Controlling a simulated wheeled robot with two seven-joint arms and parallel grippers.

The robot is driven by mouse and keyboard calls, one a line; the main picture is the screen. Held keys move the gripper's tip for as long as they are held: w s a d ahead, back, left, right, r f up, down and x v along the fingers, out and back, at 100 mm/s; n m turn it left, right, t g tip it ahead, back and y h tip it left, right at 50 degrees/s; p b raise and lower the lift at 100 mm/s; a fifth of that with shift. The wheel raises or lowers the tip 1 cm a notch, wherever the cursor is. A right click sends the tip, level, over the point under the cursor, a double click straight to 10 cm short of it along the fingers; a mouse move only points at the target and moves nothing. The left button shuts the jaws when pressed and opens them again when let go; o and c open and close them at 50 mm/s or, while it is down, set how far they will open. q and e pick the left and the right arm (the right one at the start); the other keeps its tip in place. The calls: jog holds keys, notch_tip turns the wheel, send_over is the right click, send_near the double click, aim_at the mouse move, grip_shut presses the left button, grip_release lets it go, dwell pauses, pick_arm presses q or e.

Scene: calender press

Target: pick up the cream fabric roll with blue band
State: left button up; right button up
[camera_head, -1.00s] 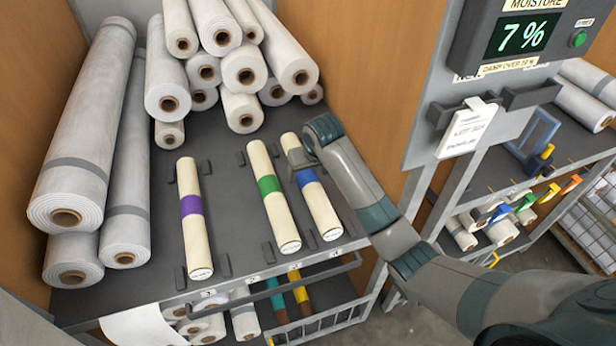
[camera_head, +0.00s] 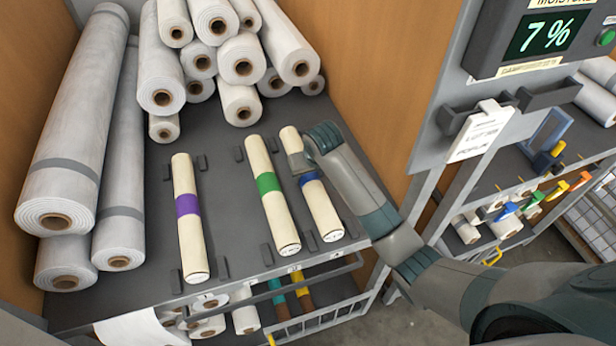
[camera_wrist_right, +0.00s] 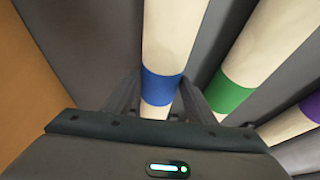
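The cream fabric roll with blue band (camera_head: 322,208) lies on the dark shelf at the right of three cream rolls. My right gripper (camera_head: 304,166) is over it at the blue band, coming from the right. In the right wrist view the blue-banded roll (camera_wrist_right: 174,35) runs between the two fingers of the right gripper (camera_wrist_right: 161,82), one on each side of the blue band. The fingers look open around it; whether they touch it is unclear. My left gripper is not in view.
The green-banded roll (camera_head: 275,215) lies close on the left, and the purple-banded roll (camera_head: 191,235) farther left. Small dark holders (camera_head: 310,241) flank the rolls. Large grey-white rolls (camera_head: 240,58) are stacked behind. An orange-brown wall (camera_head: 375,70) stands to the right.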

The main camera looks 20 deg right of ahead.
jog(key=shift+r, duration=0.1)
jog(key=c, duration=0.9)
jog(key=shift+o, duration=0.2)
jog(key=shift+w+r+b, duration=0.1)
jog(key=shift+r+b, duration=0.2)
jog(key=shift+r, duration=0.2)
notch_tip(320, 180, up, 8)
jog(key=b, duration=0.3)
jog(key=shift+r, duration=0.1)
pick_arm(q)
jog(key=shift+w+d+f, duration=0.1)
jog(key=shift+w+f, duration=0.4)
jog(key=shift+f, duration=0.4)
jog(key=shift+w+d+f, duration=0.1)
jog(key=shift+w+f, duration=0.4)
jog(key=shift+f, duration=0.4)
pick_arm(e)
jog(key=shift+r, duration=0.4)
